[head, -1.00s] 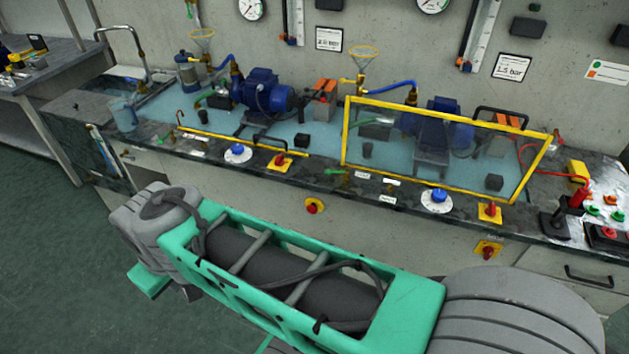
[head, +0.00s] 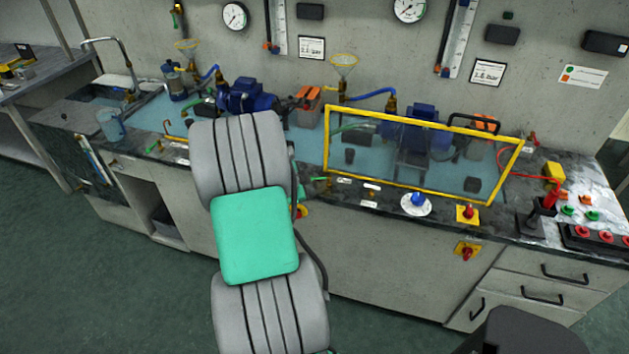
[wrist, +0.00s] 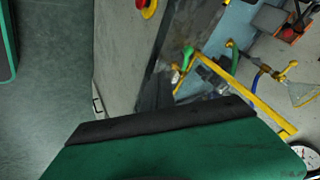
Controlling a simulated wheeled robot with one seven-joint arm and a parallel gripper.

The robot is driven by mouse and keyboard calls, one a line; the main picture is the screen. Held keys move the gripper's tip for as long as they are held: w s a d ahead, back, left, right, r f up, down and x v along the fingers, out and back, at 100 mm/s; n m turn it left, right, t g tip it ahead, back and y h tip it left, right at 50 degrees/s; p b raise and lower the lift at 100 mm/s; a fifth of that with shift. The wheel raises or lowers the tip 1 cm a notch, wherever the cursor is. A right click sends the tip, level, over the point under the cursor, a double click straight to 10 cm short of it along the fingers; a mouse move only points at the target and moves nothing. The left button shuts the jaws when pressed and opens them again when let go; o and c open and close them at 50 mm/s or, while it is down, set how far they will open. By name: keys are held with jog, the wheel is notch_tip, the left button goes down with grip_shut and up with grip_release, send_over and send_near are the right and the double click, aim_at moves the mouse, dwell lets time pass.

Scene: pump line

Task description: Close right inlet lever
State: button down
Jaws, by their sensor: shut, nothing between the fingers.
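A small green lever (head: 321,181), which looks like the right inlet lever, sits on the bench's front ledge just left of the yellow-framed clear guard (head: 335,150). It also shows in the wrist view as a green handle (wrist: 187,57) beside the yellow frame. My gripper (wrist: 162,122) shows as a dark green and black block along the bottom of the wrist view, shut and empty, visibly apart from the lever. In the head view my arm hides the gripper. I cannot tell the lever's exact angle.
Behind the guard are a blue pump (head: 420,125) and hoses. A blue knob (head: 417,200) and a red-yellow switch (head: 467,213) sit on the front ledge to the right. My arm covers the left part of the ledge. The floor at left is clear.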

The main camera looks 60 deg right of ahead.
aim_at(320, 178)
jog(key=d+f, duration=0.1)
jog(key=d, duration=0.1)
jog(key=w+d+f+p, duration=0.1)
jog(key=d, duration=0.2)
jog(key=d+f+p, duration=0.1)
jog(key=d+f, duration=0.1)
jog(key=shift+w+d+f, duration=0.1)
jog(key=shift+w+d, duration=0.1)
jog(key=shift+d, duration=0.1)
